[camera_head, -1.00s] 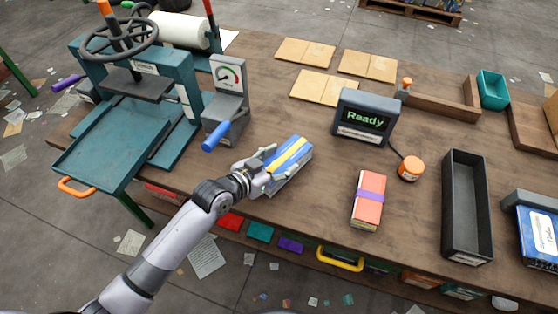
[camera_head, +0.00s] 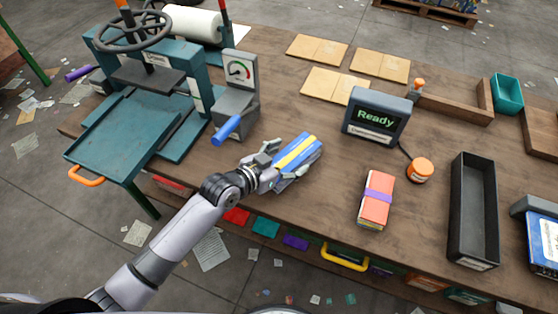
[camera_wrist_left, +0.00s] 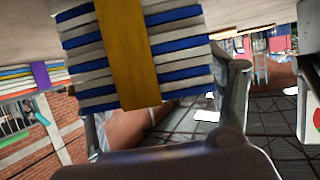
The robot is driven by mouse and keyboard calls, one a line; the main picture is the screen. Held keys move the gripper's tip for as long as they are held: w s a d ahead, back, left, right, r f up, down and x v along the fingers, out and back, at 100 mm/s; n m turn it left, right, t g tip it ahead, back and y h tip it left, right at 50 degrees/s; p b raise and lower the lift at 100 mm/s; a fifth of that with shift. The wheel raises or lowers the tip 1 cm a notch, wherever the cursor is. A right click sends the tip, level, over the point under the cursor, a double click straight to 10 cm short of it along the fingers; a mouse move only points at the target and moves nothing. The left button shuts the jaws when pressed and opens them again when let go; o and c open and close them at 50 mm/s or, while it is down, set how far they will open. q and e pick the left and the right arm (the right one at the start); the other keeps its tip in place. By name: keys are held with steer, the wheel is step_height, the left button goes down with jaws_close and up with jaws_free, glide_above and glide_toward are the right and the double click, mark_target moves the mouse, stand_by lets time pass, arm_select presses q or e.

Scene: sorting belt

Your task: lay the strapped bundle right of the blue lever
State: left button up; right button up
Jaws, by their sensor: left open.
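A bundle of blue and white sheets with a yellow strap (camera_head: 300,152) lies on the table, to the right of the blue lever (camera_head: 228,131). My left gripper (camera_head: 277,168) is open at the bundle's near end, with a finger on either side. In the left wrist view the bundle (camera_wrist_left: 180,55) shows its layered edges and strap, and the open fingers (camera_wrist_left: 165,115) flank it. Whether a finger touches it I cannot tell. A second bundle, orange-red with a purple strap (camera_head: 376,205), lies further right. My right gripper is not in view.
The teal press (camera_head: 130,125) and gauge box (camera_head: 239,90) stand left. The Ready display (camera_head: 376,118), orange puck (camera_head: 419,170) and dark tray (camera_head: 474,210) stand right. Tan boards (camera_head: 335,84) lie behind. Bare table lies between the two bundles.

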arm_select(q)
steer(key=v, duration=1.2)
steer(key=shift+b, duration=0.4)
steer(key=s+a+f+n+g+y, duration=0.35)
steer(key=s+a, duration=0.25)
steer(key=s, duration=0.3)
steer(key=s+a+f+n+g+y, duration=0.3)
steer(key=s+a+f+y, duration=0.25)
steer(key=s, duration=0.35)
step_height(320, 180, down, 26)
steer(key=s+g, duration=0.1)
steer(key=g, duration=0.1)
steer(key=s+a+f, duration=0.1)
steer(key=s+f, duration=0.7)
steer(key=s+a+f, duration=0.2)
steer(key=s+f, duration=0.6)
steer(key=s, duration=0.1)
steer(key=shift+a+m+g, duration=0.35)
steer(key=shift+s, duration=0.15)
